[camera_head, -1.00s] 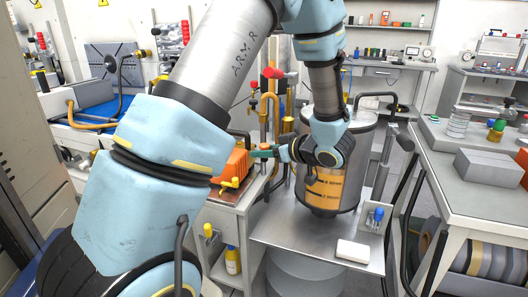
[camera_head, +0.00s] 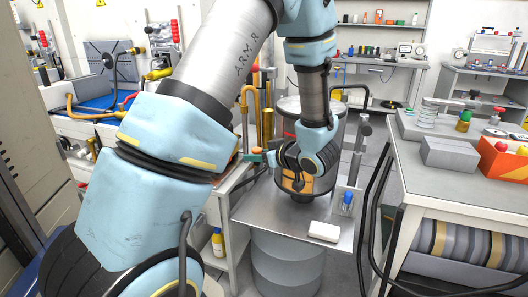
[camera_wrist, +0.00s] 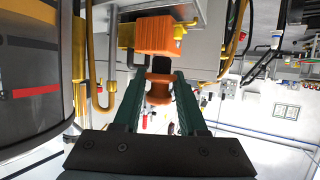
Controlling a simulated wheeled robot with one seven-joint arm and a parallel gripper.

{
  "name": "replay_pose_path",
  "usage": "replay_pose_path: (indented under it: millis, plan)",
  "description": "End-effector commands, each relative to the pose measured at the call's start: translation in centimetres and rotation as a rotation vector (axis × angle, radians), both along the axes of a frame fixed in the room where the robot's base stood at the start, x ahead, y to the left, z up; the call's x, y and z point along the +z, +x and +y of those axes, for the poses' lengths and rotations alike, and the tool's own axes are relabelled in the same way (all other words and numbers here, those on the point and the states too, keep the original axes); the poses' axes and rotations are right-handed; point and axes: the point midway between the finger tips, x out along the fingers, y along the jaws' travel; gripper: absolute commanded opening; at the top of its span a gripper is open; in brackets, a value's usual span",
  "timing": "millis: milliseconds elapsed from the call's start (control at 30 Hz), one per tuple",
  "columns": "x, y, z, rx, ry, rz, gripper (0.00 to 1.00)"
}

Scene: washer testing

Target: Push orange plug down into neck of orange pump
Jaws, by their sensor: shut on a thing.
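The orange plug (camera_wrist: 159,90) is a small spool-like piece between the two dark green fingers of my gripper (camera_wrist: 160,77) in the wrist view. The fingers are shut on it. A ribbed orange block, which looks like the orange pump (camera_wrist: 158,38), lies beyond the fingertips, with a visible gap between it and the plug. I cannot make out its neck. In the head view my gripper (camera_head: 256,157) points left, above the side of the bench, and my arm hides most or all of the pump.
A large metal tank (camera_head: 290,104) stands right behind my wrist. A metal shelf (camera_head: 270,224) below holds a white block (camera_head: 323,231) and a blue-capped bottle (camera_head: 347,203). A grey table (camera_head: 440,190) stands at right.

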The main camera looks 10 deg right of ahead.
Motion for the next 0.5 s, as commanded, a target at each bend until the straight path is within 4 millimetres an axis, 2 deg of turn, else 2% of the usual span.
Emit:
replay_pose_path:
  millis: [333,500]
  plan:
    - [-3.4,0.9,4.8,-0.106,0.004,0.006,0.0]
    - [-6.1,1.8,8.7,-0.191,0.009,0.008,0.0]
